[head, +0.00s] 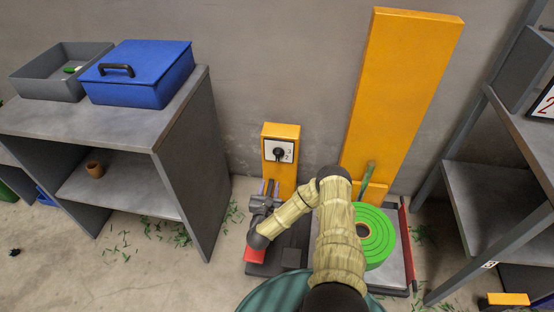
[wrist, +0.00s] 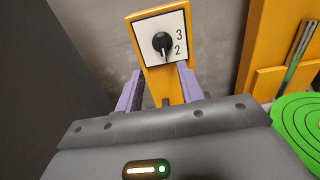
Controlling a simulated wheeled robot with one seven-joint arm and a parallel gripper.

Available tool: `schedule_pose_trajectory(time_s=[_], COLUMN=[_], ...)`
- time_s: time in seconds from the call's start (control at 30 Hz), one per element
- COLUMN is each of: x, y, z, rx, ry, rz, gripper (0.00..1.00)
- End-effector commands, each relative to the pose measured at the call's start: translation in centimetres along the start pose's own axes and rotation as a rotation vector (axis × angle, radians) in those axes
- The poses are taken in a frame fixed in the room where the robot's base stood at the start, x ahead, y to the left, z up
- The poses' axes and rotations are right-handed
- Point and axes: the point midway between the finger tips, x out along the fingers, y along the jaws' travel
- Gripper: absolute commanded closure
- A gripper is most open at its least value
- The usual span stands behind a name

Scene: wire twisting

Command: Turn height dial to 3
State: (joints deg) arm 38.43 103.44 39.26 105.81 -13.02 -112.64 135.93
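The height dial (wrist: 162,43) is a round black knob on a white plate (wrist: 148,28) marked 3 above 2 at its right side. The knob's light pointer mark appears to point downward, though it is small. The plate is on an orange post (head: 281,178), and the dial (head: 279,153) also shows in the head view. My gripper (wrist: 159,70) has two purple fingers spread apart with nothing between them. It also shows in the head view (head: 269,187), below and in front of the dial, not touching it.
A green spool (head: 376,238) sits on a low platform beside a tall orange panel (head: 402,85) to the right. A grey shelf (head: 185,165) stands close on the left. Another metal shelf (head: 490,200) is at the far right. Green scraps lie on the floor.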

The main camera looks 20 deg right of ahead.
Motion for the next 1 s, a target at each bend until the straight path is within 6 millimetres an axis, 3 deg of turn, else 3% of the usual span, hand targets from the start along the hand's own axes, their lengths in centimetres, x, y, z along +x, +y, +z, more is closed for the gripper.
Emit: schedule_pose_trajectory(time_s=[0.47, 1.0], x=[2.0, 11.8], y=[0.0, -0.1], z=[-0.3, 0.0], rx=[-0.002, -0.002], ry=[-0.007, -0.008], rz=[-0.004, -0.007], gripper=[0.62, 0.62])
